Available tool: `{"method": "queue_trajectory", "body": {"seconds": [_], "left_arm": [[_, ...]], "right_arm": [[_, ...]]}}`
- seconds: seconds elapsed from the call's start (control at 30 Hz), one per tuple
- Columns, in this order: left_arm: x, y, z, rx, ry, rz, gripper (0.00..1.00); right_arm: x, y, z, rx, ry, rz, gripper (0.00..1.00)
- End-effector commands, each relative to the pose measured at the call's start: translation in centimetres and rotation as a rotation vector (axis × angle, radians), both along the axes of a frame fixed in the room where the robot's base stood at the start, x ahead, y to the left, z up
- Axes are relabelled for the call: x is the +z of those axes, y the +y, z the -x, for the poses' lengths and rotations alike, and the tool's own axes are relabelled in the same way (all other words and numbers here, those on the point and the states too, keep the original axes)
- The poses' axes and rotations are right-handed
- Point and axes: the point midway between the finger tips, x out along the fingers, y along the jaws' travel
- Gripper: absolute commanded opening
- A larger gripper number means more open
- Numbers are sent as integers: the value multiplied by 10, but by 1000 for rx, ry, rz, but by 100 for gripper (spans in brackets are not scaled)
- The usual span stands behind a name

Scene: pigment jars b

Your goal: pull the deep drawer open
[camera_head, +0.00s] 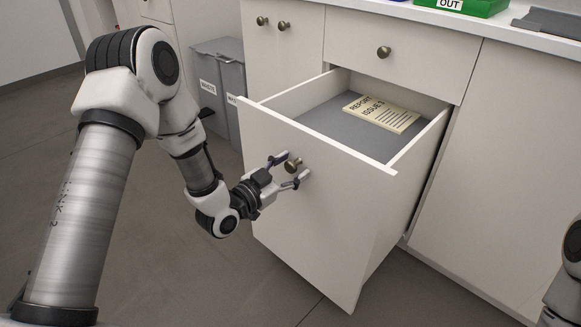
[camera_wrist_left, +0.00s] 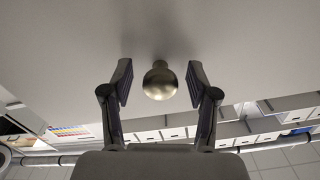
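The deep drawer (camera_head: 318,210) stands pulled well out of the white cabinet, its tall front facing me. Its round brass-coloured knob (camera_head: 293,165) is on the upper part of the front. My left gripper (camera_head: 291,172) is at the knob, one finger on each side. In the left wrist view, the knob (camera_wrist_left: 160,81) sits between the two open fingers (camera_wrist_left: 160,84), with a visible gap on both sides. A cream booklet marked REPORT ISSUE 3 (camera_head: 382,113) lies inside on the drawer's grey bottom. My right gripper is out of view.
A shallow drawer (camera_head: 400,62) above is shut. Cupboard doors (camera_head: 283,50) are shut at the left, beside grey waste bins (camera_head: 222,75). A green tray marked OUT (camera_head: 470,6) stands on the worktop. The floor (camera_head: 190,270) before the drawer is clear.

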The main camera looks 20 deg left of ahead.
Motion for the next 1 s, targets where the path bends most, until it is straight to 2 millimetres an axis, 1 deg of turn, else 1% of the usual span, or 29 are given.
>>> {"method": "queue_trajectory", "body": {"seconds": [0.17,0.27,0.37,0.5,0.6,0.7,0.83,1.0], "left_arm": [[0,2,3,2,0,1,59],[0,7,14,3,2,4,59],[0,15,36,6,3,7,59],[0,28,72,7,2,11,59],[0,35,91,6,1,9,59],[0,39,103,5,1,6,59],[0,41,112,2,0,1,59],[0,41,113,0,-1,0,59]], "right_arm": [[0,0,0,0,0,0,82],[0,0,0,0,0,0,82],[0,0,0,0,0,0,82],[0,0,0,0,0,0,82],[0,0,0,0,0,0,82],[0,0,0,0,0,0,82],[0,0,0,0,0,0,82],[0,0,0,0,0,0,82]]}}
